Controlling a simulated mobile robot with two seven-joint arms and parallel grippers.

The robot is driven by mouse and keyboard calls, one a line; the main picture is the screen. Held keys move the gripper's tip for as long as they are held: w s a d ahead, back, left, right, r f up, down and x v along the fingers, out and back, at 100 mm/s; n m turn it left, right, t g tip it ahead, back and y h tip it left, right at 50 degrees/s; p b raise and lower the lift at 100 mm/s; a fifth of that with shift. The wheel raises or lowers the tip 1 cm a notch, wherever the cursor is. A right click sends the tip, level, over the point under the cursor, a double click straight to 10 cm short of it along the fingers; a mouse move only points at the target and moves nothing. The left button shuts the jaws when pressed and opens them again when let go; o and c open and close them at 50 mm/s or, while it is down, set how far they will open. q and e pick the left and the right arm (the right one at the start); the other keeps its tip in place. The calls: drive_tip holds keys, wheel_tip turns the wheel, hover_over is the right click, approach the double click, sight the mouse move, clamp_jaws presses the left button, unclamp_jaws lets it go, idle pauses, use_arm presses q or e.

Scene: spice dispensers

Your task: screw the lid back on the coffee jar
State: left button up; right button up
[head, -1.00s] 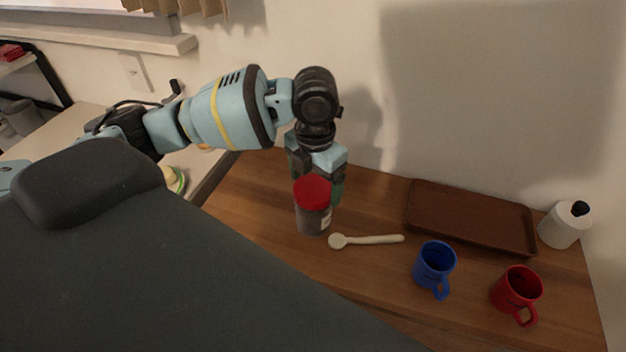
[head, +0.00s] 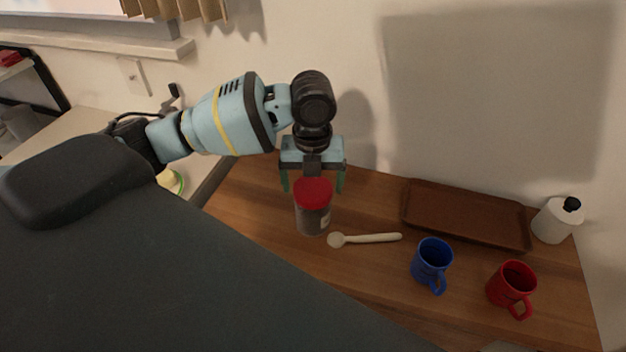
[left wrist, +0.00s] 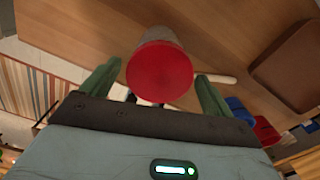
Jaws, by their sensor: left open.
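The coffee jar (head: 311,218) stands upright on the wooden table, a see-through jar with dark contents and a pale label. The red lid (head: 313,191) sits on top of it; whether it is tight cannot be seen. In the left wrist view the lid (left wrist: 160,72) faces the camera and hides much of the jar (left wrist: 155,36). My left gripper (head: 313,186) points down at the jar's top, just behind it in the head view. Its green fingers are spread wide to either side of the lid, apart from it. My right gripper is not in view.
A cream spoon (head: 365,239) lies just right of the jar. A blue mug (head: 432,262), a red mug (head: 511,287), a brown tray (head: 466,212) and a white bottle (head: 556,221) stand further right. The wall is close behind.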

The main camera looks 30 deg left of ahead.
use_arm(q)
drive_tip(key=shift+n, duration=0.6)
drive_tip(key=n, duration=0.2)
drive_tip(key=shift+s+n, duration=0.1)
drive_tip(key=shift+n, duration=0.3)
drive_tip(key=n, duration=0.6)
drive_tip(key=shift+s, duration=0.1)
